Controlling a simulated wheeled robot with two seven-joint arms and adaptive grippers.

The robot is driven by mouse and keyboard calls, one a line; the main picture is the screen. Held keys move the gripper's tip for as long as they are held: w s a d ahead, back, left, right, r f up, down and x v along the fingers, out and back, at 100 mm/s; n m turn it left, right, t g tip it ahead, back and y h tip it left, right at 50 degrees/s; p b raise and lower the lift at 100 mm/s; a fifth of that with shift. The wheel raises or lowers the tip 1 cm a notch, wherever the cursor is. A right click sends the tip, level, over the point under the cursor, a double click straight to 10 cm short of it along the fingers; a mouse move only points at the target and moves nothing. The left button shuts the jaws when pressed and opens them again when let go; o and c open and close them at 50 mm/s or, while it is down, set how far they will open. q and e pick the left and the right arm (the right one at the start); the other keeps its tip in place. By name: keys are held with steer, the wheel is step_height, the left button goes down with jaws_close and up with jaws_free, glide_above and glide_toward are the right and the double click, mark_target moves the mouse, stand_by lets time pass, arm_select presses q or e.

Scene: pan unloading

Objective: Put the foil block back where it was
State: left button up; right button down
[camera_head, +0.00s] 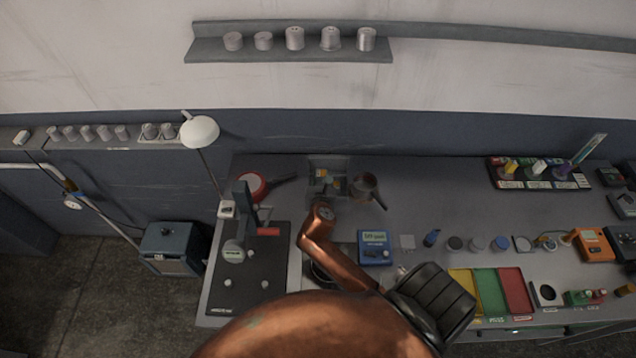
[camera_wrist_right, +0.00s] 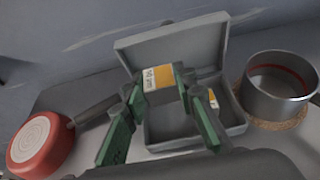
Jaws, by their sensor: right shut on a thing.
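The foil block (camera_wrist_right: 160,75), with an orange and white label, is between the green fingers of my right gripper (camera_wrist_right: 160,90) in the right wrist view. The gripper is shut on it and holds it over an open grey case (camera_wrist_right: 163,150), with the block in front of the raised lid. Inside the case, another orange-labelled piece (camera_wrist_right: 213,102) shows, partly hidden by a finger. In the head view the case (camera_head: 343,163) stands at the back of the bench, and my arm reaches up to it. I cannot tell the exact height of the block. My left gripper is not in view.
A red pan (camera_wrist_right: 38,145) lies left of the case, its handle towards it. A steel pot (camera_wrist_right: 275,98) stands close on the right.

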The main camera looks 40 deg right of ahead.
steer(key=shift+w+f, duration=0.7)
steer(key=shift+f, duration=0.1)
steer(key=shift+w+f+b, duration=0.1)
steer(key=shift+f+b, duration=0.25)
steer(key=shift+f, duration=1.3)
steer(key=shift+f, duration=0.2)
steer(key=shift+f, duration=0.45)
steer(key=c, duration=1.6)
jaws_free()
steer(key=shift+r, duration=0.15)
steer(key=v, duration=1.2)
steer(key=shift+r+p, duration=0.3)
steer(key=shift+r, duration=0.2)
